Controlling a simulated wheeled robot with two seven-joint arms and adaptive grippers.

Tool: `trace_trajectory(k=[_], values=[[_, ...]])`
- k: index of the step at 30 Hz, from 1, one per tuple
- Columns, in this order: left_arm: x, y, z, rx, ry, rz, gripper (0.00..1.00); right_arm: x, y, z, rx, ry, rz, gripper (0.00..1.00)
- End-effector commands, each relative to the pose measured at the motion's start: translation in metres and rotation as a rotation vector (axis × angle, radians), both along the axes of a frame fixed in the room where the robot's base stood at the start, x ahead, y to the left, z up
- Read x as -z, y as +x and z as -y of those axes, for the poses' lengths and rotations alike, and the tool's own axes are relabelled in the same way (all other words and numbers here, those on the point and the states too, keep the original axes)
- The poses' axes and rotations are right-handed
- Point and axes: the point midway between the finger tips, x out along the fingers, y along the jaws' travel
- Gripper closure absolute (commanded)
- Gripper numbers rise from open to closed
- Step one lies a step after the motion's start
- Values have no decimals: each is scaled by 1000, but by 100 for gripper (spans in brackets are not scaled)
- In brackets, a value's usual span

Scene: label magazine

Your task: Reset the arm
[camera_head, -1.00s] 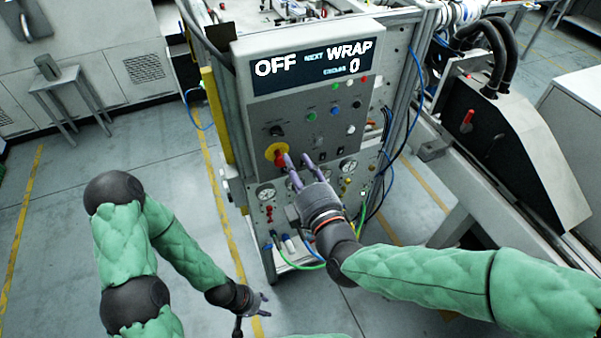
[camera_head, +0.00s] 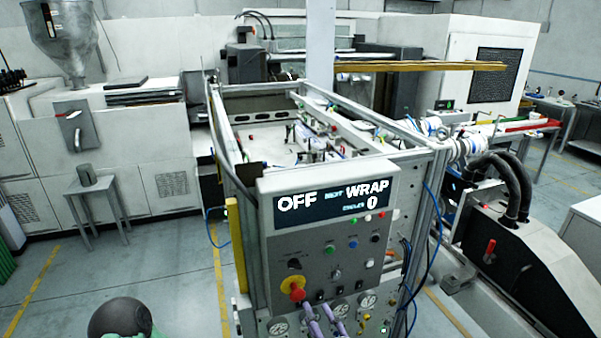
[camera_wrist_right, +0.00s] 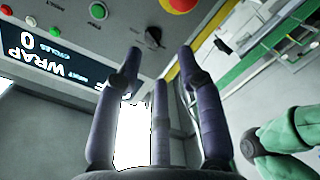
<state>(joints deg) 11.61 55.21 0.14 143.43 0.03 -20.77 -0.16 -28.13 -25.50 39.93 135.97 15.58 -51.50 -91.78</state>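The control panel (camera_head: 345,255) stands on the front of the machine, and its display (camera_head: 330,203) reads OFF, NEXT WRAP, CYCLES 0. A red mushroom button on a yellow disc (camera_head: 294,287) is at its lower left, and part of it shows at the top of the right wrist view (camera_wrist_right: 180,4). My right gripper (camera_head: 318,309) is just below and right of that button; I cannot tell whether it touches the panel. In the right wrist view its purple fingers (camera_wrist_right: 158,62) are spread and empty. My left gripper is out of view; only a dark left arm joint shows.
The machine frame (camera_head: 435,200) rises behind the panel. A small table (camera_head: 95,190) holds a grey object at left. Black hoses and a dark sloped cover (camera_head: 505,265) stand at right. Floor with yellow lines (camera_head: 130,270) is open at left.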

Motion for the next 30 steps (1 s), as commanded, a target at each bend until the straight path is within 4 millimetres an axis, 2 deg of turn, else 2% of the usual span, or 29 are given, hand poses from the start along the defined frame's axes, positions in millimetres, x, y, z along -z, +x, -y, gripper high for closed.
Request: trace_trajectory(k=[1,7,15,23,30], values=[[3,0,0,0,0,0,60,19,5,1,4,18,-56,61],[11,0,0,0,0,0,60,98,20,9,45,156,-318,61],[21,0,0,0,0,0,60,209,20,25,170,365,-678,61],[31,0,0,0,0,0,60,314,-6,43,363,580,-1013,61],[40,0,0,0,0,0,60,404,-50,56,603,781,-1302,61]])
